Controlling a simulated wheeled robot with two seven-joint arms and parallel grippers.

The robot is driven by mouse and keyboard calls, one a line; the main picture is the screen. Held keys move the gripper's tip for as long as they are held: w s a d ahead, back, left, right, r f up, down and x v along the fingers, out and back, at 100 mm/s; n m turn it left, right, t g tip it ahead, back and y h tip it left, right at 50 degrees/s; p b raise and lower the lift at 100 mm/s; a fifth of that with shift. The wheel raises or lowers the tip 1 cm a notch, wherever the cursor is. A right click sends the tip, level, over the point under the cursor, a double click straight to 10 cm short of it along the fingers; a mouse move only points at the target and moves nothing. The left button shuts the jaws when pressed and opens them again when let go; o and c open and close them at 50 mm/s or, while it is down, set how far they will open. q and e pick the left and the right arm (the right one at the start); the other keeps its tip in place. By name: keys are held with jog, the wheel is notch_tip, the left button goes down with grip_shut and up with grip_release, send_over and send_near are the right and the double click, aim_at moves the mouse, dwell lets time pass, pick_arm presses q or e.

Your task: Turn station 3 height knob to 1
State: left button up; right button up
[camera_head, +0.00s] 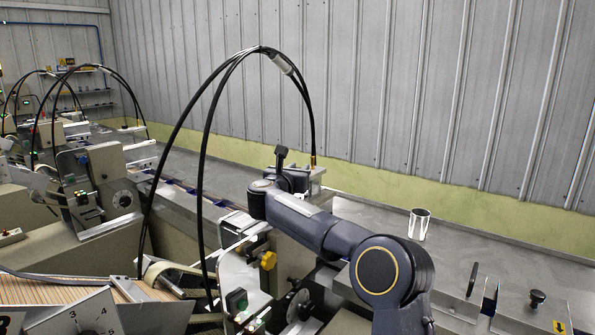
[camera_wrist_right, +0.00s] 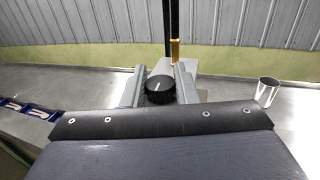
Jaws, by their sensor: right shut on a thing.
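In the right wrist view, a round black knob (camera_wrist_right: 159,92) with a white pointer line sits between the two grey fingers of my right gripper (camera_wrist_right: 160,80). The fingers are shut on its sides. The pointer line points up and slightly right in that view. No scale numbers show around this knob. In the head view, my right arm reaches across the machine and my right gripper (camera_head: 303,176) is at a metal block near the far table edge. The gripped knob is hidden there by the gripper. My left gripper is not in view.
Black cables (camera_head: 203,150) arch over the machine near my right arm. A metal cup (camera_head: 419,224) stands on the steel table (camera_head: 372,213) to the right. A numbered dial plate (camera_head: 85,314) is at the lower left, beside wooden sticks (camera_head: 45,291).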

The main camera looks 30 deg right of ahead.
jog(key=shift+d+r, duration=0.1)
jog(key=shift+r, duration=0.1)
jog(key=o, duration=1)
jog(key=shift+f, duration=0.1)
jog(key=shift+c, duration=0.2)
jog(key=shift+s+a+f+b, duration=0.15)
jog(key=shift+s+a+b, duration=0.05)
jog(key=shift+a+b, duration=0.15)
jog(key=b+v, duration=0.2)
jog(key=v, duration=0.5)
jog(key=shift+s, duration=0.1)
